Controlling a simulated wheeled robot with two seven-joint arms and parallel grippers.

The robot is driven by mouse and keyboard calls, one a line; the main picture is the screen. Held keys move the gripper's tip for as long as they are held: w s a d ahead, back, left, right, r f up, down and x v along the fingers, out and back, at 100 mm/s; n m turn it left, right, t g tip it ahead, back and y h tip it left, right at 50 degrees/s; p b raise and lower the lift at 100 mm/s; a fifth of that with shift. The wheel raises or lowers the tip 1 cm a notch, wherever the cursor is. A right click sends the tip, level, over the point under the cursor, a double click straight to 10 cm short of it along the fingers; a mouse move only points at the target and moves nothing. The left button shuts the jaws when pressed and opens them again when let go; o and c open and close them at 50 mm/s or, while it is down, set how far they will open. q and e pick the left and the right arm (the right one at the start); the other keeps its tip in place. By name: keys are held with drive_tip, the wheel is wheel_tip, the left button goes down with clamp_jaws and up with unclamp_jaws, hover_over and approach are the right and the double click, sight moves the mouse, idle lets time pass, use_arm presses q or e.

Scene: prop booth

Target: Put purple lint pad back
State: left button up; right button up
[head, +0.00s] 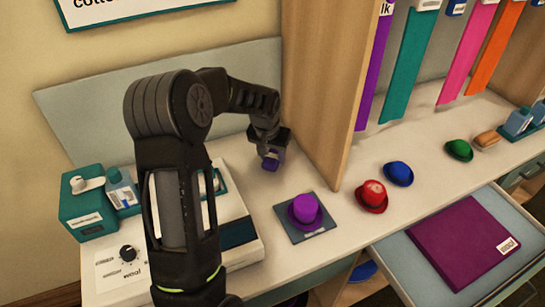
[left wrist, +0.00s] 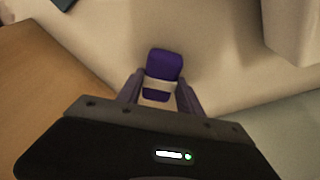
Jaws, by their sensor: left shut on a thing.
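The purple lint pad (left wrist: 164,66) has a pale band around it and sits between the fingers of my left gripper (left wrist: 158,90) in the left wrist view. In the head view my left gripper (head: 268,150) is shut on the pad (head: 270,163), above the pale counter behind the purple hat. A purple hat (head: 305,210) rests on a dark grey square plate (head: 309,234) in front and to the right of the gripper. My right gripper does not show.
A wooden partition (head: 330,90) stands right of the gripper. A white machine (head: 120,275) and teal box (head: 85,207) are at left. Red (head: 372,195), blue (head: 398,173) and green (head: 459,150) hats sit at right. An open drawer holds a purple folded item (head: 465,240).

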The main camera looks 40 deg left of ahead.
use_arm(q)
drive_tip(key=shift+f, duration=0.65)
drive_tip(key=shift+f, duration=0.1)
drive_tip(key=shift+f, duration=0.2)
drive_tip(key=o, duration=1.2)
drive_tip(key=shift+r, duration=0.15)
drive_tip(key=shift+r, duration=0.1)
drive_tip(key=a+b+v, duration=0.1)
drive_tip(key=v, duration=1.1)
drive_tip(key=shift+d, duration=0.45)
drive_tip(key=shift+s, duration=0.1)
